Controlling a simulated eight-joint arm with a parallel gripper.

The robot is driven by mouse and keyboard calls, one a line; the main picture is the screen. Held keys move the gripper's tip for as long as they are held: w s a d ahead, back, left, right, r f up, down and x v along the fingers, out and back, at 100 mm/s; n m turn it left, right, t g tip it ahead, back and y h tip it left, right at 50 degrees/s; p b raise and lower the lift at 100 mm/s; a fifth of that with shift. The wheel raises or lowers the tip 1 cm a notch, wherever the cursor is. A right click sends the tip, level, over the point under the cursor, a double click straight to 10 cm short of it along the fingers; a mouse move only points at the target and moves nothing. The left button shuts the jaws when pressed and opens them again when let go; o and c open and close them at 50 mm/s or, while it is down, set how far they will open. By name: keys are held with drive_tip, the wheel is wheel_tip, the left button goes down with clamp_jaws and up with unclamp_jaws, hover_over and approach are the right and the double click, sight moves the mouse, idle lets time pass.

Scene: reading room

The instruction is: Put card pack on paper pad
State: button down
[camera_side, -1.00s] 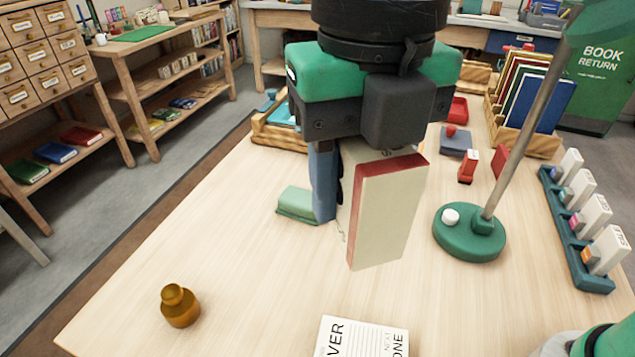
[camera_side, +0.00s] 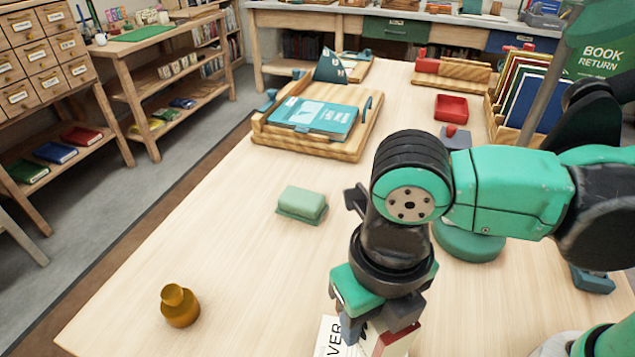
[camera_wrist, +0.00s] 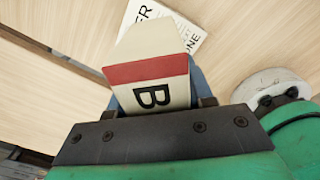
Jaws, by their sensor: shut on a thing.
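The card pack (camera_wrist: 150,72) is a cream block with a red band and a black letter B. My gripper (camera_wrist: 157,98) is shut on it, with blue-grey fingers at its sides. In the side view my gripper (camera_side: 376,330) is low at the bottom edge, and the pack (camera_side: 398,341) shows partly beside it. The paper pad (camera_side: 327,336) is white with black print and lies on the table, mostly hidden behind gripper and pack. In the wrist view the pad (camera_wrist: 186,36) shows just beyond the pack. I cannot tell whether they touch.
A brown bottle (camera_side: 180,307) stands left of the pad. A pale green block (camera_side: 302,204) lies mid-table. A wooden tray (camera_side: 350,146) with a teal book, a red tray (camera_side: 451,108) and upright folders (camera_side: 532,95) are farther back. The table's left-centre is clear.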

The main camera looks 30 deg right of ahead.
sight(365, 341)
drive_tip(key=shift+f, duration=2.6)
drive_tip(key=shift+f, duration=0.2)
drive_tip(key=shift+c, duration=1.7)
unclamp_jaws()
